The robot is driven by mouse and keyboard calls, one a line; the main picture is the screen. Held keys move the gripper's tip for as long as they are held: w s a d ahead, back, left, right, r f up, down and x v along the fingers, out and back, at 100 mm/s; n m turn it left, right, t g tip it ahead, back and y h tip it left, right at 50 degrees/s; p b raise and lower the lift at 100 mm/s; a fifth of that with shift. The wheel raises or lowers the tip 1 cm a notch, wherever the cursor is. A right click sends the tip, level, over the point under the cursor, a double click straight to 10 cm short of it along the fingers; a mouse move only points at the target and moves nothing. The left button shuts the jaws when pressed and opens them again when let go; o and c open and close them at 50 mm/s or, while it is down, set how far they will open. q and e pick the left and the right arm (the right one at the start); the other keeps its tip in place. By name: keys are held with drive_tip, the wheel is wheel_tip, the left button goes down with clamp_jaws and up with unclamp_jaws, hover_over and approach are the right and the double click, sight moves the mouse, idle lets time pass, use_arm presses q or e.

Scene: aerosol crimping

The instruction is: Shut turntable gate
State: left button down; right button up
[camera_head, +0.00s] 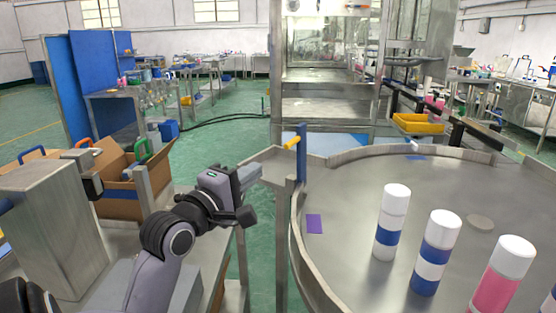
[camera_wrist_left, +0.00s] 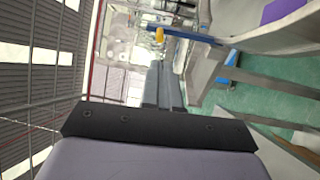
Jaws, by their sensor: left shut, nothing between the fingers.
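The turntable (camera_head: 345,210) is a round steel table with a raised rim at the right of the head view. At its left edge stands a blue upright plate (camera_head: 302,150) with a yellow handle (camera_head: 292,143), which I take for the gate. In the left wrist view the yellow handle (camera_wrist_left: 159,35) and blue plate (camera_wrist_left: 190,35) lie beyond my fingertips. My left gripper (camera_head: 250,176) is shut and empty, left of the handle and apart from it; its joined fingers (camera_wrist_left: 163,75) show in the wrist view. I cannot tell how far the gate stands open. My right gripper is not in view.
Several white-capped cans, such as a blue-and-white one (camera_head: 436,252) and a pink one (camera_head: 503,277), stand on the turntable. A purple patch (camera_head: 314,224) marks its surface near the rim. A cardboard box (camera_head: 118,165) stands left of my arm. A steel chute (camera_head: 262,165) adjoins the turntable's left edge.

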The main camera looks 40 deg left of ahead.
sight(285, 146)
use_arm(q)
drive_tip(key=p+x, duration=0.1)
drive_tip(key=x, duration=0.9)
drive_tip(key=shift+r, duration=0.15)
